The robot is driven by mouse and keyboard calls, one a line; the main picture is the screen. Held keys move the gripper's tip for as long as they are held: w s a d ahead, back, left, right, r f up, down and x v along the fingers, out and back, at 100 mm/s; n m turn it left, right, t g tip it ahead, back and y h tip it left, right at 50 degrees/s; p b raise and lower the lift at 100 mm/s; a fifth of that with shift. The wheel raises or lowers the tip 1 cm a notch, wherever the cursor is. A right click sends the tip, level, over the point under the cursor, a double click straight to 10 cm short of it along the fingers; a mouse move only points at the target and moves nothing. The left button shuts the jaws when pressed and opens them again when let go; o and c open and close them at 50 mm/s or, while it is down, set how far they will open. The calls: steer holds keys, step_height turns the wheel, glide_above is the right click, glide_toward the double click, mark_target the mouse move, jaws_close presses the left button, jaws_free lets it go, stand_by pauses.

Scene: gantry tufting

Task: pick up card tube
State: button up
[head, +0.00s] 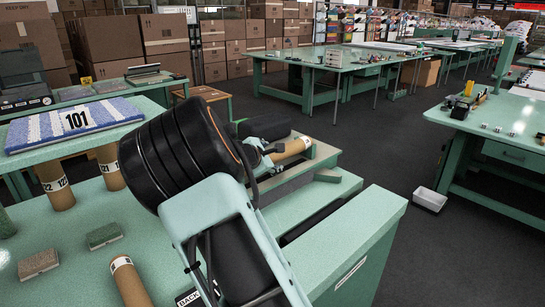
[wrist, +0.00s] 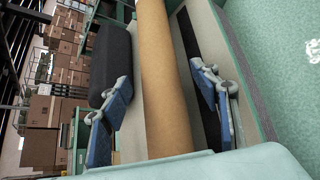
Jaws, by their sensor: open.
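A brown card tube (head: 292,150) lies on the stepped green bench top, beside my gripper (head: 265,157) in the head view. In the wrist view the card tube (wrist: 162,75) runs lengthwise between the two fingers of my gripper (wrist: 163,100). The fingers are spread, one on each side, with visible gaps to the tube. Part of the tube is hidden by my arm in the head view. Other card tubes show: two upright ones (head: 54,186) (head: 110,167) with number labels under a striped board, and one (head: 128,280) at the front.
The blue and white striped board (head: 40,132) marked 101 is at the left. Two small bristly blocks (head: 104,235) (head: 38,263) lie on the green bench (head: 80,285). A dark padded block (wrist: 110,65) lies left of the tube. Dark floor (head: 430,250) is open at the right.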

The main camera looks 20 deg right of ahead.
steer(key=shift+w+d+f, duration=0.35)
steer(key=shift+w+d, duration=0.05)
steer(key=shift+w, duration=0.1)
steer(key=c, duration=1.3)
steer(key=shift+r, duration=0.1)
